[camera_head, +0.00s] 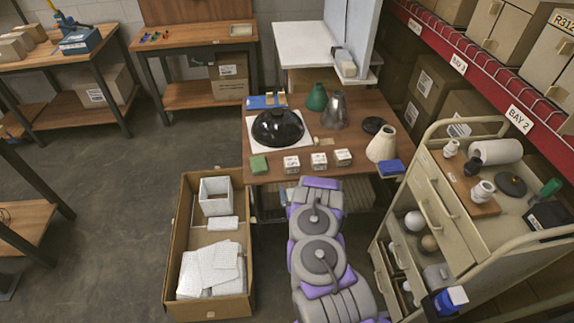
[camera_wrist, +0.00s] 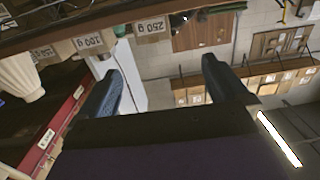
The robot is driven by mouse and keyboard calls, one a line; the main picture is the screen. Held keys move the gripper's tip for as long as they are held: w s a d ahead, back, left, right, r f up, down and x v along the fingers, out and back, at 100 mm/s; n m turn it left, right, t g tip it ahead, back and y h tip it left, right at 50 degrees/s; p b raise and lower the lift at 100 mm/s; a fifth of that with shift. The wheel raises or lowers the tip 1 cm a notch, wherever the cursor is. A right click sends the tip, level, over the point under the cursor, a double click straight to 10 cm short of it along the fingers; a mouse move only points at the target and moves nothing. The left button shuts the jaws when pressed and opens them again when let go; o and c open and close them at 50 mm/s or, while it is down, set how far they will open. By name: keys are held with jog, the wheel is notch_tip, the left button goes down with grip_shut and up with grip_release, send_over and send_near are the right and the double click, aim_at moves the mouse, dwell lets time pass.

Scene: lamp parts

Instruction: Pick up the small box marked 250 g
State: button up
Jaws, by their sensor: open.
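Three small pale boxes stand in a row near the front edge of the brown table. The box marked 250 g (camera_wrist: 152,27) shows upside down at the top of the wrist view. From the order of the row it matches the leftmost box (camera_head: 291,164) in the head view, where its label is too small to read. The box marked 100 g (camera_wrist: 88,42) is beside it, and the third box (camera_head: 343,157) is on the right. My gripper (camera_wrist: 163,68) is open and empty, its two dark fingers spread, apart from the boxes. My folded arm lies before the table in the head view.
A cardboard box (camera_head: 176,255) is on the floor at left; a loaded cart (camera_head: 450,200) stands at right.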

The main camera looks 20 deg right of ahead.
jog(key=b, duration=0.4)
send_near(291, 161)
jog(key=x, duration=0.4)
jog(key=shift+w+a+f, duration=0.2)
jog(key=shift+w+f, duration=0.15)
jog(key=shift+d+b+x, duration=0.2)
jog(key=shift+b+x, duration=0.15)
jog(key=shift+x, duration=0.7)
jog(key=shift+d+b+x, duration=0.2)
jog(key=shift+b+x, duration=0.1)
jog(key=shift+x, duration=0.7)
jog(key=shift+w+d+r, duration=0.1)
jog(key=shift+w+r, duration=0.05)
jog(key=shift+w, duration=0.3)
jog(key=shift+c, duration=0.3)
jog(key=c, duration=1.2)
jog(key=shift+r, duration=0.1)
